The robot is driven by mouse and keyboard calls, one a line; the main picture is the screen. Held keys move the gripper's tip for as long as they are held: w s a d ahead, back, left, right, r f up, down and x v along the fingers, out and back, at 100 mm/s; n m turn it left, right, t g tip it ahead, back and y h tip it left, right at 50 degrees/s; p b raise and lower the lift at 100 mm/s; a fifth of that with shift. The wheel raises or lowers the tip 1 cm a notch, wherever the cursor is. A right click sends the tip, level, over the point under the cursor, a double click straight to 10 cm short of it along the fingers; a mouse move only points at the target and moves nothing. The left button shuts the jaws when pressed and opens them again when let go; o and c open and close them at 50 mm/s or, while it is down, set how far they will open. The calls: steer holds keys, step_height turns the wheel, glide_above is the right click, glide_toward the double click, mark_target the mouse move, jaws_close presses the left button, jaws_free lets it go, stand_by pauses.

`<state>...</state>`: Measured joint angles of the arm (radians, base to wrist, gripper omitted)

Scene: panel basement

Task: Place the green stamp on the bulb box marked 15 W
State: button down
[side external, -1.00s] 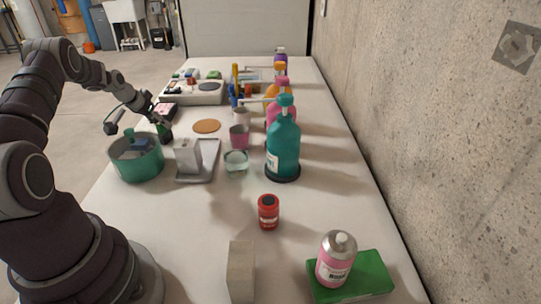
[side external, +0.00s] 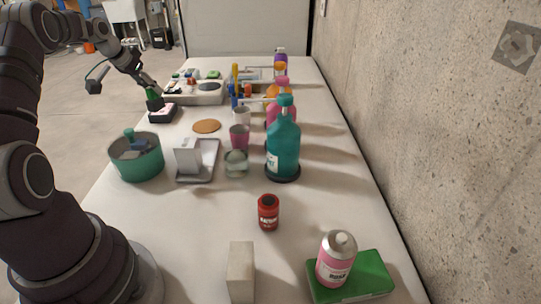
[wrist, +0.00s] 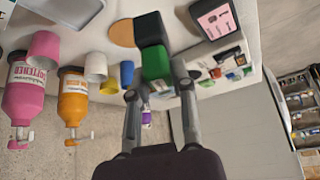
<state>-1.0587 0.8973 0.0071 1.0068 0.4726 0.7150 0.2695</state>
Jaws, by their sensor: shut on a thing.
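The green stamp (wrist: 155,62), a green block with a black end (wrist: 148,28), is held between the two fingers of my gripper (wrist: 159,86). In the side view the stamp (side external: 154,98) hangs below my gripper (side external: 150,85), over or just behind a black box with a pink top (side external: 162,112). I cannot tell whether they touch. In the wrist view this pink-topped box (wrist: 215,20) lies to the right of the stamp, apart from it in the picture. A 15 W marking is not readable on any box.
A light tray with small items (side external: 205,97) stands behind the pink-topped box. A brown disc (side external: 207,126), a green tub (side external: 136,160) and a grey tray with a white box (side external: 208,172) are nearer. Bottles, including a teal one (side external: 283,145), line the right. The front-left tabletop is clear.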

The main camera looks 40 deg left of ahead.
steer(key=s+d+r+m+g+h, duration=0.1)
steer(key=s+d+m+h, duration=0.1)
steer(key=s+d+m, duration=0.45)
steer(key=s+d+r+m+h, duration=0.1)
steer(key=s+d+m+h, duration=0.2)
steer(key=d, duration=0.6)
steer(key=s+d+r+m+g+h, duration=0.1)
steer(key=s+d+m+h, duration=0.1)
steer(key=s+d+m, duration=0.45)
steer(key=n, duration=0.2)
glide_above(186, 142)
steer(key=shift+f, duration=2.45)
steer(key=c, duration=0.9)
jaws_free()
steer(key=shift+f, duration=0.1)
steer(key=shift+c, duration=0.2)
